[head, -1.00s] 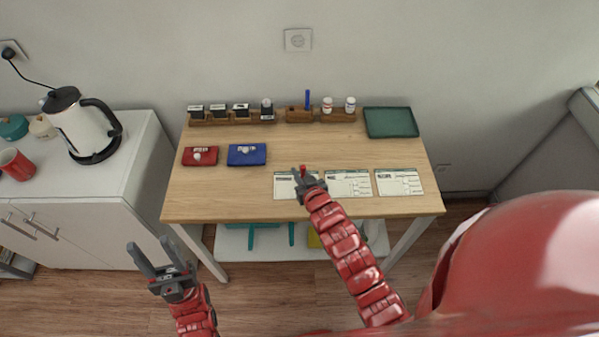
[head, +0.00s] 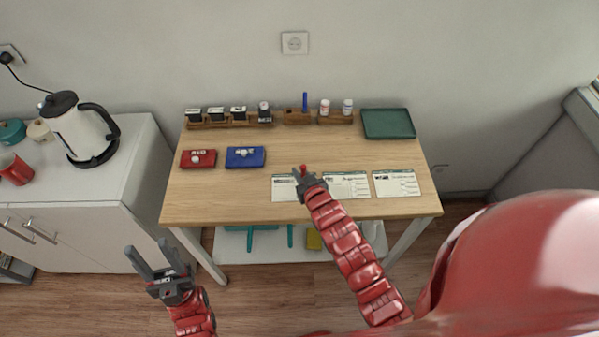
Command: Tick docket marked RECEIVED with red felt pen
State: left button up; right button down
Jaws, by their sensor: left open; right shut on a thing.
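Three white dockets lie in a row near the table's front edge: a left one (head: 284,188), a middle one (head: 350,186) and a right one (head: 397,183). Their print is too small to read. My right gripper (head: 305,176) is shut on a red felt pen (head: 303,168), over the right part of the left docket and hiding some of it. I cannot tell whether the pen's tip touches the paper. My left gripper (head: 154,262) is open and empty, in front of the table's left front corner.
A red ink pad (head: 198,159) and a blue ink pad (head: 245,158) lie at the left. Behind stand several stamps (head: 216,114), a blue pen (head: 305,100) in a wooden holder (head: 296,117), and two small bottles (head: 325,107). A green tray (head: 388,124) lies back right. The table's middle is clear.

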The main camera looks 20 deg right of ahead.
notch_tip(320, 180, up, 6)
jog(key=p, duration=0.2)
jog(key=shift+p, duration=0.4)
dwell(0.4)
dwell(0.5)
